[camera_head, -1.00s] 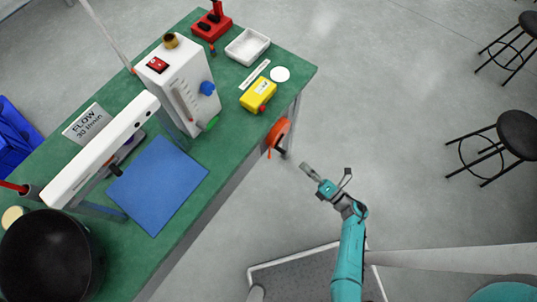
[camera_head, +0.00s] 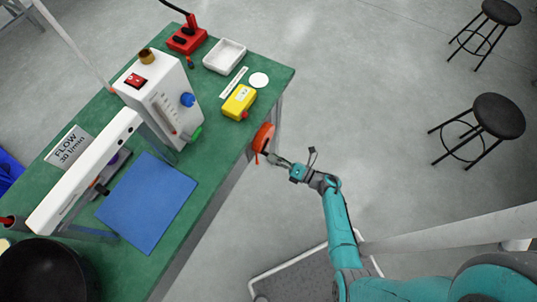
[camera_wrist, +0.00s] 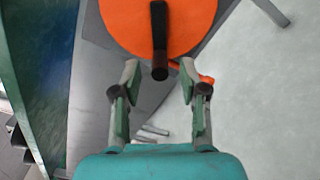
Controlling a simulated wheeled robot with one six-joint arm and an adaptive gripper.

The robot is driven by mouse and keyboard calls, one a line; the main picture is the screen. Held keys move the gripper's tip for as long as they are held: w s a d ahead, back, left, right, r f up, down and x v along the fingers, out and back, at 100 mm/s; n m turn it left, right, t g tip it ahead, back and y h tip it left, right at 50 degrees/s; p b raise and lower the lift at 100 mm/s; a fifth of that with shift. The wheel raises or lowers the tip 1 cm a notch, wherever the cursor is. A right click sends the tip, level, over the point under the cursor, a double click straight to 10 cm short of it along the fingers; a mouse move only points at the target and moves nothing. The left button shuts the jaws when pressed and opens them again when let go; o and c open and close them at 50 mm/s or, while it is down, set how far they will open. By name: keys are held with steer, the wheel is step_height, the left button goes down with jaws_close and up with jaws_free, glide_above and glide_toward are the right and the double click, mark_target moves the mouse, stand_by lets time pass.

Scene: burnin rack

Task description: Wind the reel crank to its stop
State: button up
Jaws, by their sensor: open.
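The orange reel (camera_head: 263,136) is mounted on the side of the green bench, near its right corner. In the wrist view the reel (camera_wrist: 133,25) fills the top centre. Its dark crank arm (camera_wrist: 158,30) runs down the reel's face and ends in a black knob (camera_wrist: 160,73). My gripper (camera_wrist: 159,80) is open, with one finger on each side of the knob and a gap on both sides. In the head view my gripper (camera_head: 270,158) is close beside the reel, and the crank is mostly hidden there.
The green bench (camera_head: 218,135) carries a white flow unit (camera_head: 160,95), a yellow box (camera_head: 239,102), a white tray (camera_head: 224,56) and a blue mat (camera_head: 147,202). An orange tab (camera_wrist: 207,79) shows near the right finger. Black stools (camera_head: 498,116) stand on open floor at right.

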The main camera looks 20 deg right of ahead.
steer(key=shift+x, duration=1.45)
jaws_close()
